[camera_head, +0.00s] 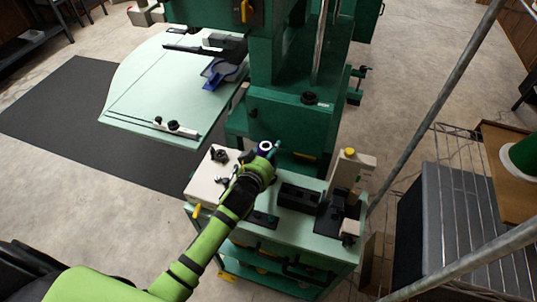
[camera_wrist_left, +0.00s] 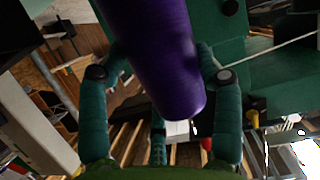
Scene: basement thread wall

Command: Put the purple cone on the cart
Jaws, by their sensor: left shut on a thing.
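The purple cone (camera_wrist_left: 160,60) fills the upper middle of the left wrist view, between the two fingers of my left gripper (camera_wrist_left: 160,74). The gripper is shut on it. In the head view, my left gripper (camera_head: 268,154) is over the back edge of the green cart (camera_head: 325,246), beside the green machine. A small pale ring with a dark centre (camera_head: 265,146) shows at the gripper, likely the cone's end; most of the cone is hidden there. Whether the cone touches the cart cannot be told. My right gripper is not in view.
The cart top carries a cream board (camera_head: 205,180) with small tools, black trays (camera_head: 298,198) and a beige device (camera_head: 350,170). The green machine (camera_head: 285,120) with its pale table (camera_head: 150,85) stands behind. A wire rack (camera_head: 460,145) is at right.

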